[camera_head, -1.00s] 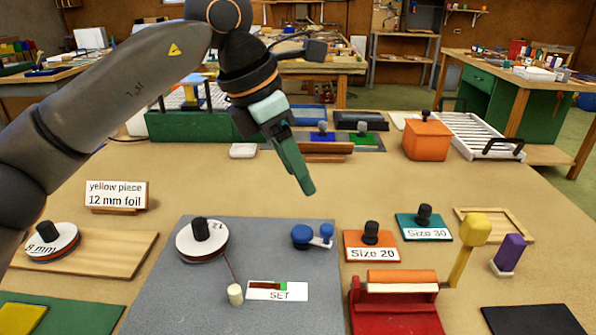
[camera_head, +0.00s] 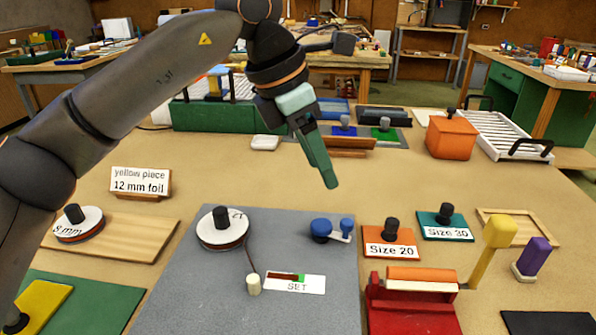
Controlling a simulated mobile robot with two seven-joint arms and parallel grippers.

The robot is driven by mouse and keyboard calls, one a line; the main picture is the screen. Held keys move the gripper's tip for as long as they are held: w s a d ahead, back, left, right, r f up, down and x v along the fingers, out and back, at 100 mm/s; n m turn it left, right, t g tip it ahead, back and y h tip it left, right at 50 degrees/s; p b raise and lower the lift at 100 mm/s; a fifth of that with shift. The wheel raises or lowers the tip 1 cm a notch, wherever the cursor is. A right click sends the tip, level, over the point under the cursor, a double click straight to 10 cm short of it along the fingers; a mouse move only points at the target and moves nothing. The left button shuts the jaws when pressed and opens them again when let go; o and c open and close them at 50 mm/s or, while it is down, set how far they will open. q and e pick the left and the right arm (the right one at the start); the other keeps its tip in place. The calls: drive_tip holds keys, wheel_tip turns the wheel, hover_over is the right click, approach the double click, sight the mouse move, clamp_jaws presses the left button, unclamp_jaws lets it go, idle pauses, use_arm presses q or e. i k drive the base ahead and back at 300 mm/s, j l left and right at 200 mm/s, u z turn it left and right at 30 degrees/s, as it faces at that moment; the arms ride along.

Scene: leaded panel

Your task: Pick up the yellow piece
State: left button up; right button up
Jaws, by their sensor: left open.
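The yellow piece (camera_head: 42,306) lies flat on a green mat (camera_head: 98,308) at the lower left. It is cut off by the frame's edges, and a dark shape shows at its left end. My left gripper (camera_head: 328,180) hangs above the middle of the table with its fingers pointing down and right. It is open and empty, far to the right of the yellow piece. A sign reading "yellow piece 12 mm foil" (camera_head: 140,182) stands behind the mat. My right gripper is not in view.
A grey mat (camera_head: 200,300) holds a 12 foil reel (camera_head: 223,229), a blue tool (camera_head: 331,230) and a SET card (camera_head: 306,284). The 8 mm reel (camera_head: 79,223) sits on a wooden board (camera_head: 120,238). A red roller stand (camera_head: 410,312) is at the front right.

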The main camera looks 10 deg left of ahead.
sight(29, 314)
drive_tip(key=k, duration=1.5)
